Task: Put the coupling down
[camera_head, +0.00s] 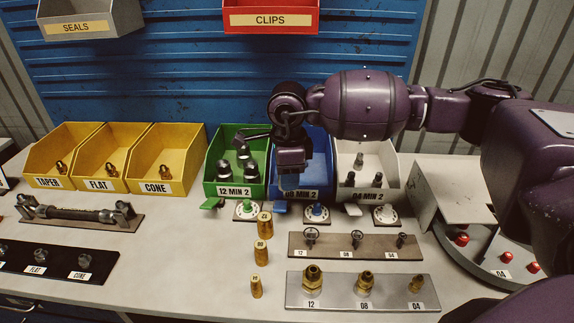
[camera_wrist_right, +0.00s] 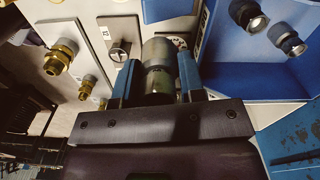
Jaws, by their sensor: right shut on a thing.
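My right gripper (camera_head: 291,178) hangs in front of and over the blue 08 MIN 2 bin (camera_head: 316,150) in the head view. In the right wrist view its two blue fingers (camera_wrist_right: 157,78) are shut on a grey metal coupling (camera_wrist_right: 157,60), one finger on each side. The coupling is held clear of the fingers' base and points away from the wrist. I cannot make out the coupling in the head view. Two more couplings (camera_wrist_right: 268,30) lie inside the blue bin in the right wrist view. My left gripper is not in view.
A green 12 MIN 2 bin (camera_head: 211,165) and a white 04 MIN 2 bin (camera_head: 393,180) flank the blue one. Bare table lies left of the cones.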

